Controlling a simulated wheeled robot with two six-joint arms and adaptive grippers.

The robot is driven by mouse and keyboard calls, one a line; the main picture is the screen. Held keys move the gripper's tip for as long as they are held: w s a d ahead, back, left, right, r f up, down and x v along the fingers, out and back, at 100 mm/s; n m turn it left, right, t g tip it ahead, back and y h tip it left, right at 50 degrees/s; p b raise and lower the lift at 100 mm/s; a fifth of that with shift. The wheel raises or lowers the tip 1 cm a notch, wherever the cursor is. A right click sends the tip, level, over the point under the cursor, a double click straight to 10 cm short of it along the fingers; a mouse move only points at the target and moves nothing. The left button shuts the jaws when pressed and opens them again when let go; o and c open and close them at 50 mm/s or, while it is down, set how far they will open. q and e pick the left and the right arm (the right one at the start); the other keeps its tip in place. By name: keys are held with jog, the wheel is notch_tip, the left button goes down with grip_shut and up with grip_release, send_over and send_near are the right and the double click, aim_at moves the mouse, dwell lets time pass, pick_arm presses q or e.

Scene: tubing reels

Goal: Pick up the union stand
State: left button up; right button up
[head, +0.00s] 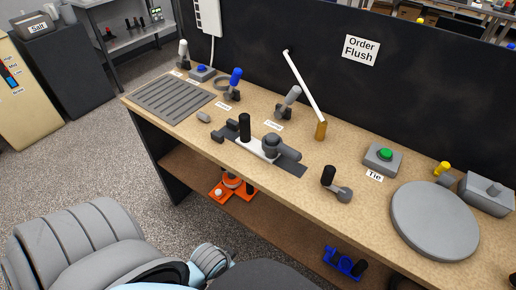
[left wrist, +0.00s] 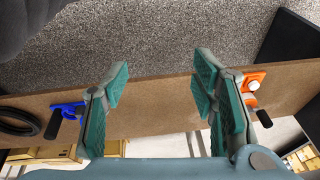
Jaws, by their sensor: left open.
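No label names the union stand, so I cannot tell for sure which item it is. On the lower shelf of the bench, an orange stand (head: 218,194) sits left and a blue stand (head: 343,262) sits right, each with a dark part. In the left wrist view the blue stand (left wrist: 70,110) is at left and the orange stand (left wrist: 253,80) at right. My left gripper (left wrist: 160,86) is open and empty, its green-padded fingers apart over the shelf between these stands, touching neither. My right gripper is not in view.
The bench top (head: 225,150) carries a slotted grey mat (head: 172,100), several tool holders, a dark fixture, a green button box (head: 383,158) and a round grey disc (head: 434,220). A black coil (left wrist: 18,122) lies beside the blue stand. The shelf between the two stands looks clear.

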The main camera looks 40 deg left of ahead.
pick_arm(q)
jog(key=w+d+r+n+t+h, duration=0.45)
jog(key=w+r+n, duration=0.2)
jog(key=r, duration=0.35)
jog(key=w+d+r+n+t+h, duration=0.3)
jog(key=w+r+n+t, duration=0.25)
jog(key=r+n, duration=0.4)
jog(key=n+t+y, duration=0.5)
jog(key=n+y, duration=0.6)
jog(key=n, duration=1.2)
send_near(242, 131)
jog(key=x, duration=1.1)
jog(key=shift+w+r+b, duration=0.1)
jog(key=shift+w+b, duration=0.05)
jog(key=shift+b, duration=0.2)
jog(key=shift+w, duration=0.4)
grip_shut()
